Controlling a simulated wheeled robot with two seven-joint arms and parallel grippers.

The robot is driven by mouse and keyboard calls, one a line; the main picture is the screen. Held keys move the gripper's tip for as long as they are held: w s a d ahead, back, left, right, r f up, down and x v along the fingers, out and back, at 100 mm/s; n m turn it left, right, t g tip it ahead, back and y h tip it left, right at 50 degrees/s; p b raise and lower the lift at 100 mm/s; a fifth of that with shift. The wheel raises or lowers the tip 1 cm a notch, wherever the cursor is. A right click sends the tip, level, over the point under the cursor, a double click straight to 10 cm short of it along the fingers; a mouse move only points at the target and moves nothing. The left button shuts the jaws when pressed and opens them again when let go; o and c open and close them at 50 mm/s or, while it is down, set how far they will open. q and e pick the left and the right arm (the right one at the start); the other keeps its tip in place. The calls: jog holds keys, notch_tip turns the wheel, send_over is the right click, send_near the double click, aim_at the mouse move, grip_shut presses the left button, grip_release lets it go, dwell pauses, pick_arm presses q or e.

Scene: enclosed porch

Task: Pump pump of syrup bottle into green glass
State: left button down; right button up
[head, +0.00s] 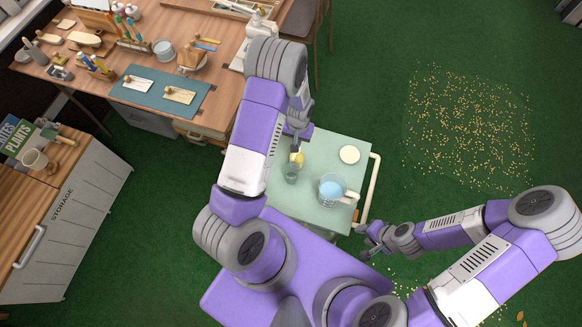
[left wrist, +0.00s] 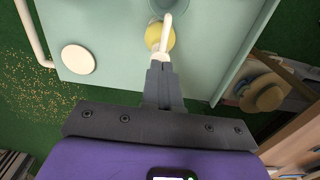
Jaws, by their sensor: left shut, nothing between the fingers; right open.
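The syrup bottle (head: 296,158) is yellow and stands on the pale green cart top (head: 315,150). In the left wrist view the bottle (left wrist: 153,38) shows from above, with its white pump (left wrist: 166,30) and spout pointing toward the green glass (left wrist: 168,5). The green glass (head: 290,174) stands close beside the bottle. My left gripper (head: 298,140) is above the bottle; in the wrist view its fingers (left wrist: 161,68) are shut and empty at the pump's near end. I cannot tell whether they touch it. My right gripper (head: 370,238) is open and empty by the cart's near right corner.
A clear jug of blue liquid (head: 331,190) and a pale round disc (head: 349,154) stand on the cart. A cream rail (head: 371,188) runs along its right side. A cluttered wooden workbench (head: 225,60) is behind left. Green floor with scattered bits (head: 470,125) lies right.

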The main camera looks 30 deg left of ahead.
pick_arm(q)
jog(key=shift+f, duration=0.1)
jog(key=shift+f+b, duration=1.15)
jog(key=shift+f, duration=0.15)
jog(key=shift+r, duration=0.1)
jog(key=shift+r+p, duration=1)
jog(key=shift+r, duration=0.35)
jog(key=shift+f, duration=0.15)
jog(key=shift+f+b, duration=1.25)
jog(key=shift+f, duration=0.1)
jog(key=shift+r, duration=0.2)
jog(key=shift+r+p, duration=1.05)
jog(key=shift+r, duration=0.2)
